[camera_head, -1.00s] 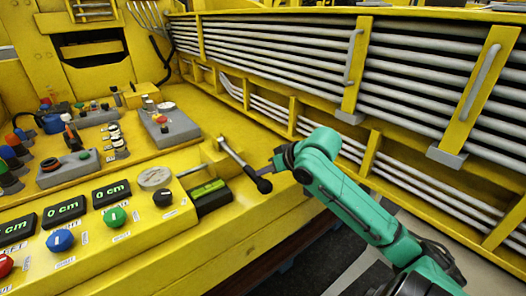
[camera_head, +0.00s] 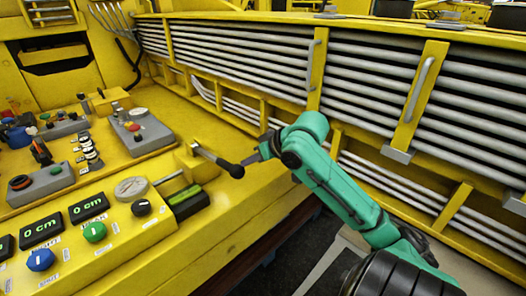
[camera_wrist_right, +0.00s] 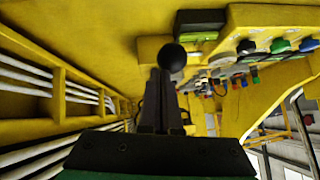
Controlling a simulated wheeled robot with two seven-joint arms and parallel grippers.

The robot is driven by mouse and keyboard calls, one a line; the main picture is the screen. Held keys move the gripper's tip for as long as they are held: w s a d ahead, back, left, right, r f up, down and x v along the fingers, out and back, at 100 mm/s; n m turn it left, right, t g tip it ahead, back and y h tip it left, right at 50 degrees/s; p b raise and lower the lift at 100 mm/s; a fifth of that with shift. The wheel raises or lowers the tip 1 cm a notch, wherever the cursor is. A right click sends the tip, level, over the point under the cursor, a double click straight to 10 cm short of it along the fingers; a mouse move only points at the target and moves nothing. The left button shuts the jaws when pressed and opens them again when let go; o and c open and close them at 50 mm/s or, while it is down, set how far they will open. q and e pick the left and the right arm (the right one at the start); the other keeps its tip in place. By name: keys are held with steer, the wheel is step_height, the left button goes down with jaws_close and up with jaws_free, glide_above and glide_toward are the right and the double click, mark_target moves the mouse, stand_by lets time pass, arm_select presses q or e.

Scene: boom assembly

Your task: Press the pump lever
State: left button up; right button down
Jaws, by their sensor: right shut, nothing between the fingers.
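The pump lever is a grey rod (camera_head: 212,157) with a black ball knob (camera_head: 236,171), sticking out from a yellow bracket (camera_head: 190,160) on the console. It slopes down a little toward the knob. My right gripper (camera_head: 258,155) is shut and empty, just right of and slightly above the knob. In the right wrist view the knob (camera_wrist_right: 173,57) shows just beyond the tips of the closed dark fingers (camera_wrist_right: 162,85). I cannot tell whether they touch. My left gripper is not in view.
The yellow console holds a gauge (camera_head: 131,187), a black knob (camera_head: 141,207), a green button (camera_head: 95,232), a blue button (camera_head: 40,260) and green displays (camera_head: 88,207). A yellow boom frame with grey pipes (camera_head: 235,50) runs behind my right arm. A dark gap lies below the console edge.

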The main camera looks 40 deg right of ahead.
steer(key=v, duration=0.5)
steer(key=shift+s, duration=0.2)
steer(key=shift+d, duration=0.1)
stand_by(1.3)
